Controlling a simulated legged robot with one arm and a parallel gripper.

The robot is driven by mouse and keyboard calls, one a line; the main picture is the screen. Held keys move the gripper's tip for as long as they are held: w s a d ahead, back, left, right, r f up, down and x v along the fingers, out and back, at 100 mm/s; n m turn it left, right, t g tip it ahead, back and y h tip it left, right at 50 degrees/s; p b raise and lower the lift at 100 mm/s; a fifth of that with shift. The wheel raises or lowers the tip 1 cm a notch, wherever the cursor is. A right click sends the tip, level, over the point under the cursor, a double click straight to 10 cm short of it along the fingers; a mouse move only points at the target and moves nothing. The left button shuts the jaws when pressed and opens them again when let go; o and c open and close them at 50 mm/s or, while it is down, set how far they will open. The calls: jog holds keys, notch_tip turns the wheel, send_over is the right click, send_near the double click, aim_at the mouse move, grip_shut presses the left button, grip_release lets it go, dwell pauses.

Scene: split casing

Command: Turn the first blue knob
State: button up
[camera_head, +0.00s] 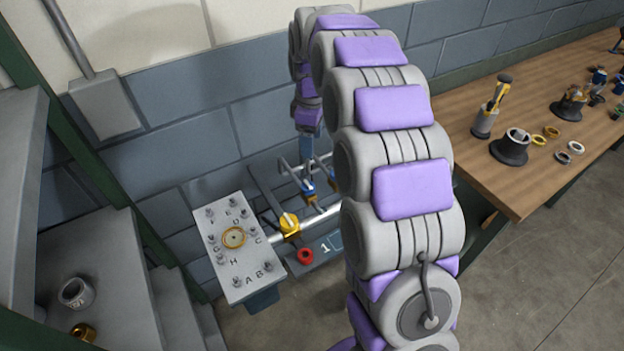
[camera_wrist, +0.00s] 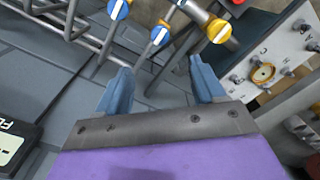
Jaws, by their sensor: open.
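Two blue knobs with white bars on top sit on the pipework. In the wrist view one blue knob (camera_wrist: 118,9) is at the top edge. The other blue knob (camera_wrist: 160,36) is right of it and lower. In the head view a blue knob (camera_head: 308,187) shows just below my gripper (camera_head: 310,152), and another is partly hidden behind my arm. In the wrist view my gripper (camera_wrist: 160,76) is open and empty. Its two blue fingers are spread, with the lower blue knob beyond the gap and apart from both fingertips.
A yellow knob (camera_head: 290,224) and a red knob (camera_head: 305,256) are on nearby pipes. A lettered plate (camera_head: 236,240) with studs stands left of them. A wooden bench (camera_head: 510,165) with loose parts is at the right. The block wall is close behind.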

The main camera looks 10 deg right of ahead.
jog(key=a+f, duration=0.2)
jog(key=a, duration=0.1)
jog(key=b, duration=0.2)
send_over(308, 184)
jog(key=d, duration=0.1)
notch_tip(308, 184, down, 8)
jog(key=shift+d+r, duration=0.1)
jog(key=shift+r, duration=0.15)
jog(key=f, duration=0.2)
jog(key=a+f+b, duration=0.1)
jog(key=f, duration=0.1)
jog(key=a+f, duration=0.1)
jog(key=f, duration=0.2)
jog(key=shift+a+b, duration=0.1)
jog(key=shift+b, duration=0.3)
jog(key=shift+d+f, duration=0.4)
jog(key=shift+f, duration=0.05)
jog(key=shift+d, duration=0.5)
jog(key=shift+a, duration=0.7)
jog(key=c, duration=0.5)
jog(key=shift+d+f, duration=0.1)
jog(key=shift+d, duration=0.15)
jog(key=c, duration=0.6)
